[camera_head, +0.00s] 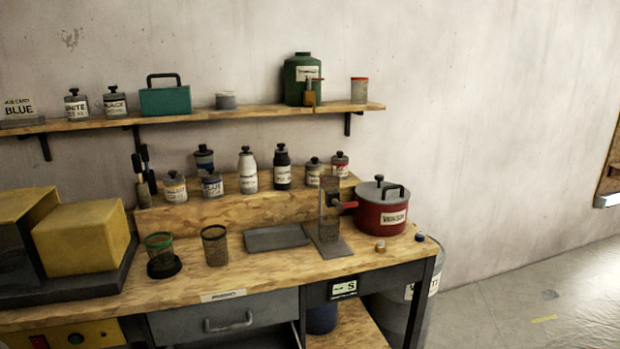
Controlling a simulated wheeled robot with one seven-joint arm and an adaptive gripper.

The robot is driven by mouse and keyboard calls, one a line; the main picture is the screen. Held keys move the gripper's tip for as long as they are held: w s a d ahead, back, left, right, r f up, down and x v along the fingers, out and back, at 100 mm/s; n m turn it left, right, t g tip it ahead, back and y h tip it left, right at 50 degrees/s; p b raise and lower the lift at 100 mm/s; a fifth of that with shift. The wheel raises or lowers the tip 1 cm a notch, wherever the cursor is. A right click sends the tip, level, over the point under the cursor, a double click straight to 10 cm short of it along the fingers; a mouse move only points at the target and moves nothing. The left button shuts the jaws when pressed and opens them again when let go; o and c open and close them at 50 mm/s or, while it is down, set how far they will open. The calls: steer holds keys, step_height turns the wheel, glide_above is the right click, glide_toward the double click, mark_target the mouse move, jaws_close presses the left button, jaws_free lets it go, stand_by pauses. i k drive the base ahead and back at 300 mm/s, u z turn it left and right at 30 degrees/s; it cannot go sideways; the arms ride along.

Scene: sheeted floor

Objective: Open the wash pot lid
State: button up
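The wash pot (375,219) is a red pot with a white label, standing at the right end of the wooden workbench. Its grey lid (370,193) sits on top, and the lid looks closed. A dark arched handle and a small black knob show on the lid. A red side handle (345,205) points left from the pot, close to an upright grey and brown stand (329,225). The lettering on the label is too small to read surely. My gripper is not in this view.
Bottles stand on the raised step behind, below a wall shelf (270,112). Small knobs sit by the pot.

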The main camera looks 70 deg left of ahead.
mark_target(389, 192)
steer(key=u, duration=1.8)
